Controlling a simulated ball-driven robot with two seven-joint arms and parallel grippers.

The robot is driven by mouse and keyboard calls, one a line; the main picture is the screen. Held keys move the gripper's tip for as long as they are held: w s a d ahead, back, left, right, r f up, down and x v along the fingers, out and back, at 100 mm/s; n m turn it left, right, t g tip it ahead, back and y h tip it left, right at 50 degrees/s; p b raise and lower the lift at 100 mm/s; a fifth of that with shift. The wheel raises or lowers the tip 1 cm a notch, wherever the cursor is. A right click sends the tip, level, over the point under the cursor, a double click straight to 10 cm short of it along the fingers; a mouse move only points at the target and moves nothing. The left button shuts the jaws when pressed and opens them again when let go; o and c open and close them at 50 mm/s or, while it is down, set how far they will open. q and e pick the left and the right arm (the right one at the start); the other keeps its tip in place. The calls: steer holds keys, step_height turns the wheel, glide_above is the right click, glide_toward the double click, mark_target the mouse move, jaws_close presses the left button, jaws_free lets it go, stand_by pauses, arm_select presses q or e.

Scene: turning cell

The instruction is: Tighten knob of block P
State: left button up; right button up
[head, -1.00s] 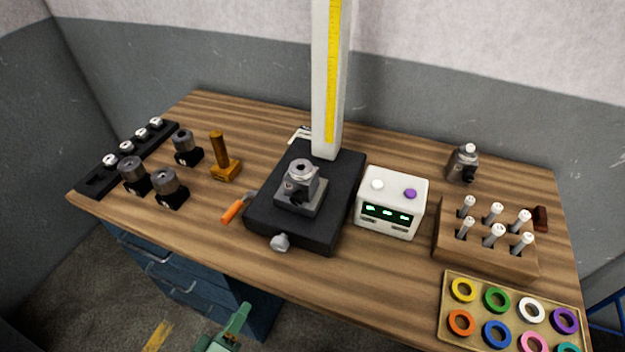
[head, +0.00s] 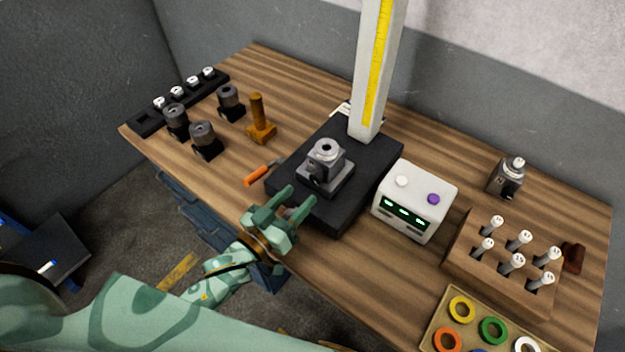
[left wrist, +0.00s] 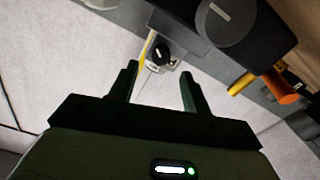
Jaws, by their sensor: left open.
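A grey block (head: 325,165) with a round bored top stands on the black base (head: 372,160) of the column gauge. No letter P is readable, so I cannot tell from lettering which block is P. In the left wrist view, a small block with a dark marked knob (left wrist: 160,52) shows beyond the fingertips, and a larger round grey knob (left wrist: 225,20) shows on the base at the top. My left gripper (head: 298,198) is open and empty at the base's front edge, in front of the block. It hides the base's front knob in the head view. My right gripper is not in view.
An orange-handled tool (head: 258,175) lies left of the base. A white box with green displays (head: 414,203) stands close on its right. Dark cylinders (head: 203,138) and a brown stamp (head: 259,122) stand at left. A peg rack (head: 468,250) and ring tray (head: 430,325) lie at right.

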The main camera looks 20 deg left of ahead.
mark_target(313, 180)
arm_select(q)
steer(key=x, duration=0.6)
steer(key=shift+a, duration=0.1)
steer(key=c, duration=1)
